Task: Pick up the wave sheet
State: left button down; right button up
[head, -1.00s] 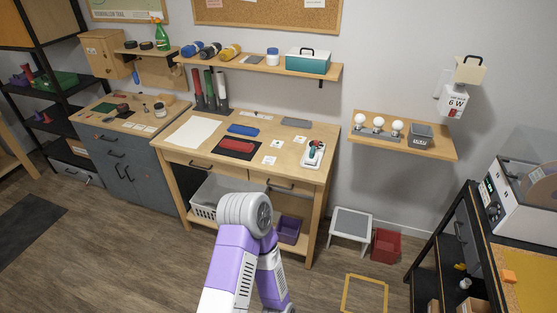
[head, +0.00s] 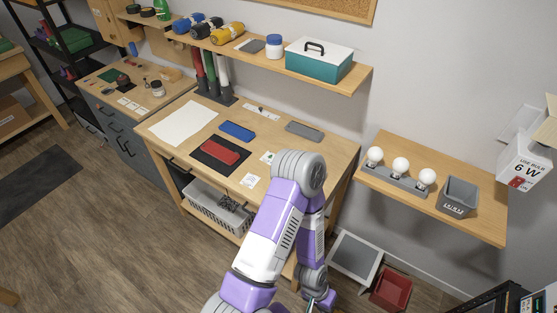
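A large white sheet (head: 183,123) lies flat at the left end of the wooden workbench (head: 290,146). Small white cards (head: 249,181) lie near the bench's front edge; print on the sheet and cards is too small to read, so I cannot tell which one is the wave sheet. One arm of mine, which looks like the left, rises from the bottom and folds back down. Its hand (head: 322,301) is at the bottom edge, partly cut off, well away from the sheet; I cannot tell whether its gripper is open. My other gripper is out of view.
A red block (head: 221,150) on a black mat, a blue block (head: 237,131) and a grey block (head: 304,131) lie on the bench. A shelf (head: 345,79) hangs above it. A bulb shelf (head: 465,223) juts out at right. A red bin (head: 392,288) stands on the floor.

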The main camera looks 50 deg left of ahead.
aim_at(249, 180)
jog(key=i, duration=0.5)
jog(key=u, duration=2.6)
